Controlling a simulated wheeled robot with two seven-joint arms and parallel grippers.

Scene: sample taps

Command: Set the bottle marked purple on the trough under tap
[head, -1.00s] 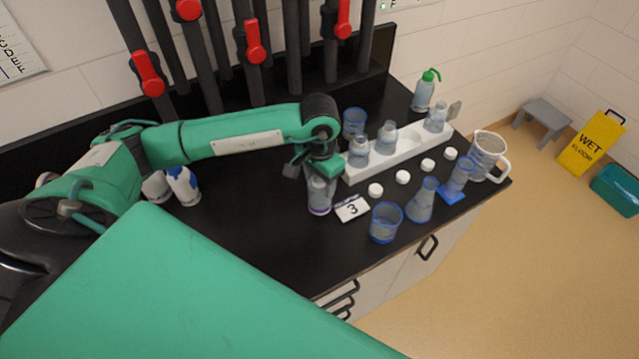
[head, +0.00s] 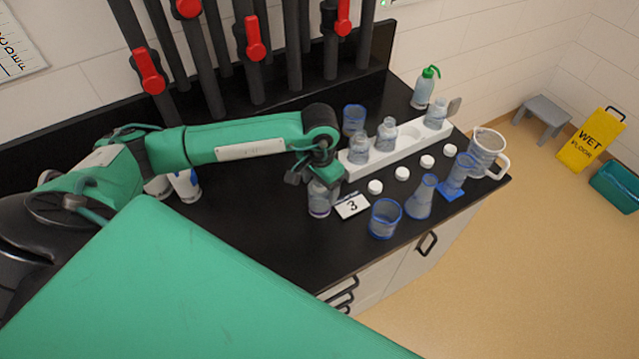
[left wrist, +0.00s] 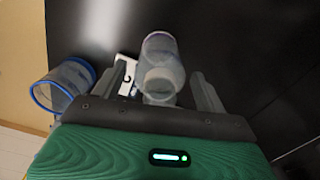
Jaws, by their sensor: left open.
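The clear bottle with a purple band (head: 319,203) near its base stands upright on the black bench, left of the number 3 card. My left gripper (head: 318,178) is over its top, pointing down. In the left wrist view the same bottle (left wrist: 161,68) lies between the spread fingers of my left gripper (left wrist: 160,85); the jaws are open, and I cannot tell if a finger touches it. The taps are black pipes with red levers (head: 149,71) along the back wall. My right gripper is not in view.
A white rack (head: 408,138) with several bottles stands right of my gripper. A blue-rimmed beaker (head: 385,219), a flask (head: 421,198), white caps (head: 402,174) and a jug (head: 486,153) crowd the right. Blue-and-white bottles (head: 186,184) stand behind my forearm. The bench's front middle is clear.

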